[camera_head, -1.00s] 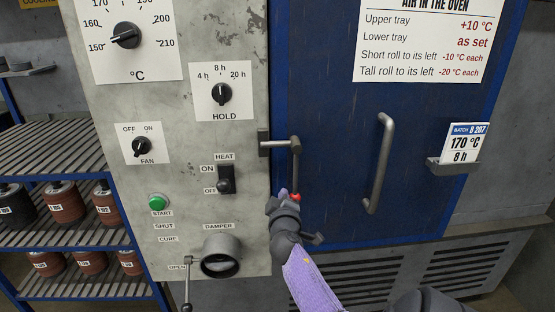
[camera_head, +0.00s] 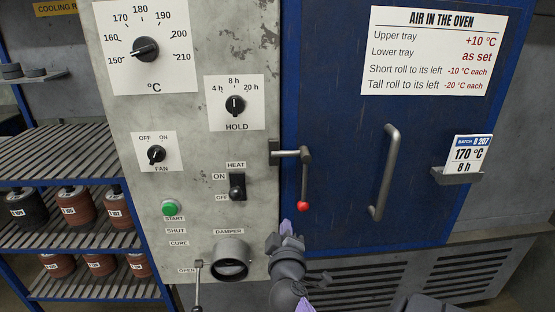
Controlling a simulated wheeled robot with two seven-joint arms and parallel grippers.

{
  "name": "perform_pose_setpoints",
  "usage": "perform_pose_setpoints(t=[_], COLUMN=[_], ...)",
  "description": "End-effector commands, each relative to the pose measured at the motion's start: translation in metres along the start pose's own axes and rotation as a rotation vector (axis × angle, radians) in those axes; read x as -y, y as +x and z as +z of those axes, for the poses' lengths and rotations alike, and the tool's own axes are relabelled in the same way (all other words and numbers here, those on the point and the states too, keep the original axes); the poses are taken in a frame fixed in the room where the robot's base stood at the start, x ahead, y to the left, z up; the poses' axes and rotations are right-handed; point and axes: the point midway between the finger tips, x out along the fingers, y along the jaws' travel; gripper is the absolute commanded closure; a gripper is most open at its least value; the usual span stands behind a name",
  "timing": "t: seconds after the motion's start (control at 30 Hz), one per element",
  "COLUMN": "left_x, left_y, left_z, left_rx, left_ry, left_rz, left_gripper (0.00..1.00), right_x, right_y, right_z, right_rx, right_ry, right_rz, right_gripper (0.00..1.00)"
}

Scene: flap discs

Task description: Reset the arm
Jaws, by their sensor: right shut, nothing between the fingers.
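My right gripper (camera_head: 287,232) is in the lower middle of the head view, shut and empty, with its purple fingertips pointing up. It is just below and left of the red knob (camera_head: 303,206) on the door latch lever (camera_head: 305,178), apart from it. The lever hangs down on the blue oven door (camera_head: 335,150), which looks closed. My left gripper is not in view.
The control panel (camera_head: 200,130) with dials, heat switch (camera_head: 237,187), green start button (camera_head: 170,208) and damper (camera_head: 230,262) is left of the gripper. A door handle (camera_head: 386,172) and batch card (camera_head: 468,153) are right. Racks with rolls (camera_head: 78,205) stand far left.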

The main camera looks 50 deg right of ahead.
Motion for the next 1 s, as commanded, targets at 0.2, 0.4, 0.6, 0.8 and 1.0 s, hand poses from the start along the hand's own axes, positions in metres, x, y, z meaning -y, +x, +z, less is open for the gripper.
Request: perform_pose_setpoints(t=[0.2,0.4,0.6,0.8,1.0], left_x=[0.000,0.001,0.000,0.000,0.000], left_y=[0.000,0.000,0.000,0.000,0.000], left_z=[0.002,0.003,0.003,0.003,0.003], left_rx=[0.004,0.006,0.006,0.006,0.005], left_ry=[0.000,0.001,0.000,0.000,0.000], left_rz=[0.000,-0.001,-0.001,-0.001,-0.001], left_gripper=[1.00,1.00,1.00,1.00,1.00], right_x=[0.015,0.172,0.292,0.301,0.287], right_y=[-0.001,-0.058,-0.199,-0.322,-0.360], right_z=[0.002,0.044,0.148,0.259,0.298], right_rx=[-0.001,0.044,0.264,0.556,0.672], right_ry=[0.001,0.019,0.004,-0.062,-0.095], right_rz=[-0.043,-0.529,-1.034,-1.292,-1.342], right_gripper=[1.00,1.00,1.00,1.00,1.00])
